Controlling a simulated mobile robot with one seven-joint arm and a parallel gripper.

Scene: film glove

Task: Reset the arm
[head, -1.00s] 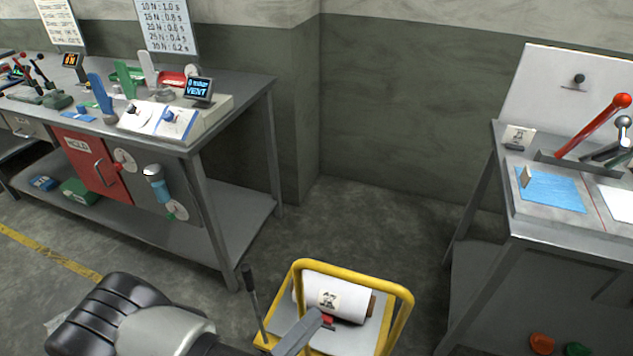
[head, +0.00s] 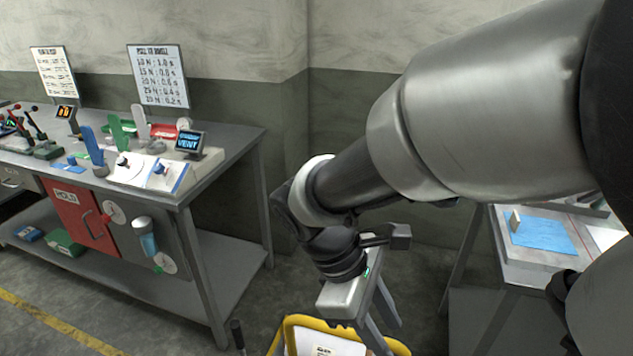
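My arm (head: 480,110) reaches in from the upper right of the head view and bends down at its wrist. My gripper (head: 385,328) hangs at the lower middle, pointing down, above the yellow-railed cart. Its two grey fingers stand apart with nothing seen between them, so it looks open and empty. A white piece with a printed label (head: 325,345) shows inside the cart at the bottom edge; most of it is cut off.
The yellow-railed cart (head: 275,340) stands on the floor below. A left bench (head: 225,150) carries levers and a vent panel, with a red door (head: 85,215) beneath. A right bench (head: 520,262) with a blue mat (head: 543,232) is partly hidden by my arm.

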